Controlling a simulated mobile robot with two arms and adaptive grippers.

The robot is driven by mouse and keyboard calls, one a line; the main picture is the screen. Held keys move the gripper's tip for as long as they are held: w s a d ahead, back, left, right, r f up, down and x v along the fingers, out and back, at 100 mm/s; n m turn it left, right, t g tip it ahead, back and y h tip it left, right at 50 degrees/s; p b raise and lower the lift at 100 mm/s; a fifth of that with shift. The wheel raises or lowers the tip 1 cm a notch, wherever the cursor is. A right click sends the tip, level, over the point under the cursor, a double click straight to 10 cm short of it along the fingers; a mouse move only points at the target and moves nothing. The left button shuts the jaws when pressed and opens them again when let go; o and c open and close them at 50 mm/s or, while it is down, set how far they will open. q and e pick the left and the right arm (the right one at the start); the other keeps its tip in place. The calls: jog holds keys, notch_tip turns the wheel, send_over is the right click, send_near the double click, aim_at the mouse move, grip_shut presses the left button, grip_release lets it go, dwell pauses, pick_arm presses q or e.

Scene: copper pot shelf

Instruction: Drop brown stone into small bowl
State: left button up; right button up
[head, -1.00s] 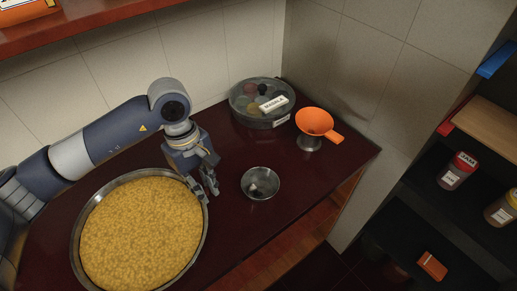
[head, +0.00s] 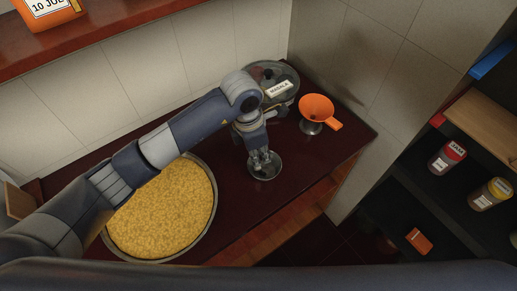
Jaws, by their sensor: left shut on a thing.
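The small metal bowl (head: 266,174) stands on the dark red counter right of the large pan. My left gripper (head: 262,161) points down right over the bowl, its fingertips at or just above the bowl's opening. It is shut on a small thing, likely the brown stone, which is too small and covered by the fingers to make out. The fingers hide much of the bowl's inside. My right gripper is not in view.
A wide pan of yellow food (head: 165,215) lies left of the bowl, under my left arm. Behind the gripper stands a round masala tin (head: 289,72) with a lid. An orange funnel (head: 316,106) stands on a metal holder at right. Shelves with jars (head: 446,156) are farther right.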

pick_arm(q)
jog(key=shift+f+b, duration=0.85)
jog(key=shift+f, duration=1.1)
jog(key=o, duration=0.8)
jog(key=shift+r, duration=0.1)
jog(key=r, duration=0.4)
jog(key=a+r, duration=0.1)
jog(key=r, duration=0.6)
jog(key=shift+s+a+r, duration=0.3)
jog(key=shift+a+r, duration=0.05)
jog(key=shift+a, duration=0.05)
